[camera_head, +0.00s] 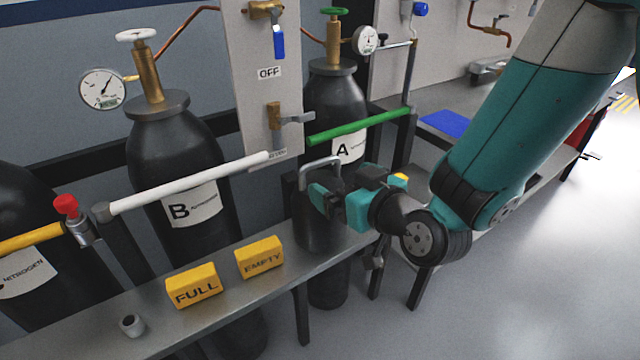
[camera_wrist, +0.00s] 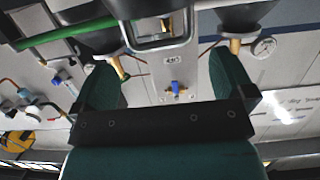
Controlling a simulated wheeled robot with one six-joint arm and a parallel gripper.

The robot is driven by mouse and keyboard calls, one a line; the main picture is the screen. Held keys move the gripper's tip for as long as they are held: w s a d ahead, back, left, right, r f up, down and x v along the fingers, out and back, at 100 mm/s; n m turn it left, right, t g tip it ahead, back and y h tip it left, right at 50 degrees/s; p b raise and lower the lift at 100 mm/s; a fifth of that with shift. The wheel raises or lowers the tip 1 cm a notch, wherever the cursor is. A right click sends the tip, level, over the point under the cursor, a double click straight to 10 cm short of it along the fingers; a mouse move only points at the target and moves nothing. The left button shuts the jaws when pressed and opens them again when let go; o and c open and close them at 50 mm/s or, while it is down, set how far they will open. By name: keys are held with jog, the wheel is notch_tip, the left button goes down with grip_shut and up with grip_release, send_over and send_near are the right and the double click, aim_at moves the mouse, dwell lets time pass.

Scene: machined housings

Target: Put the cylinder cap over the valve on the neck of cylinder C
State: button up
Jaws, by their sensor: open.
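The cylinder cap (camera_head: 316,228) is a dark, round, can-like piece with a grey loop handle (camera_head: 320,163) on top. It stands upright on the metal bench. My gripper (camera_head: 325,198) is open at the right of the cap, close to its upper part; I cannot tell whether it touches. In the wrist view the open fingers (camera_wrist: 166,88) are wide apart, with a grey loop that looks like the handle (camera_wrist: 160,42) beyond them. A dark cylinder (camera_head: 25,195) with a nitrogen label is cut off at the left edge; its letter and top are out of view.
Cylinders B (camera_head: 165,150) and A (camera_head: 325,98) stand behind the bench (camera_head: 235,297) with gauges. White (camera_head: 190,183), green (camera_head: 360,126) and yellow (camera_head: 30,239) bars cross there. FULL (camera_head: 193,286) and EMPTY (camera_head: 260,258) blocks and a small grey cup (camera_head: 131,325) lie on the bench.

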aim_at(320, 166)
jog(key=p+x, duration=0.6)
jog(key=x, duration=0.1)
jog(key=shift+r, duration=0.15)
jog(key=shift+w+a+f, duration=0.2)
jog(key=shift+w+f, duration=0.15)
jog(key=shift+w, duration=0.05)
jog(key=shift+r, duration=0.1)
jog(key=c, duration=1.3)
